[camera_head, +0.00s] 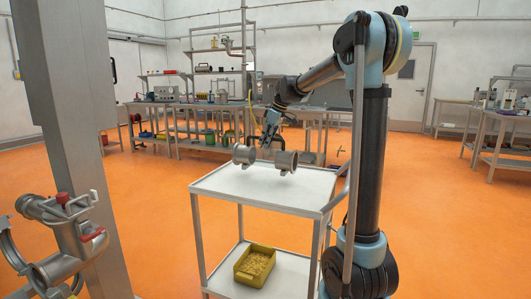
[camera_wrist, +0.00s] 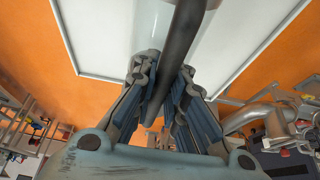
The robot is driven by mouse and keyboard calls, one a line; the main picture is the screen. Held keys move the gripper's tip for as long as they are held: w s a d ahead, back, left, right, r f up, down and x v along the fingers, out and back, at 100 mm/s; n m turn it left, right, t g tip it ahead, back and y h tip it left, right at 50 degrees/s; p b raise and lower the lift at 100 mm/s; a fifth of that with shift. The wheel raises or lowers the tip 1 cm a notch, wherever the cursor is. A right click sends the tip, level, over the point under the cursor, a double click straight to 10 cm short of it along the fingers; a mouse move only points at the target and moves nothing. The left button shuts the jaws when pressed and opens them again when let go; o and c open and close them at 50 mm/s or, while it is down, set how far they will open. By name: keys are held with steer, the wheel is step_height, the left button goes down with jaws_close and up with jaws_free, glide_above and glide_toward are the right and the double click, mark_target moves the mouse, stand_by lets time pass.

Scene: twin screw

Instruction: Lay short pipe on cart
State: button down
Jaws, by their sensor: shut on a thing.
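The short pipe (camera_head: 286,160) is grey metal with wide round ends. It lies roughly level over the back part of the white cart top (camera_head: 262,193) in the head view. I cannot tell whether it touches the top or hangs just above it. In the wrist view, a dark bar of the pipe (camera_wrist: 181,45) runs between the fingers of my gripper (camera_wrist: 163,75). The white cart top (camera_wrist: 105,35) shows behind it. The exact finger contact is partly hidden.
A yellow bin (camera_head: 240,279) of small parts stands on the cart's lower shelf. Pipework with red handles (camera_head: 75,232) is at the left, beside a grey post (camera_head: 72,130). Workbenches (camera_head: 190,106) stand behind. The cart top's front half is clear.

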steer(key=shift+f, duration=1.9)
steer(key=c, duration=1.6)
jaws_free()
steer(key=shift+c, duration=0.2)
steer(key=v, duration=1.2)
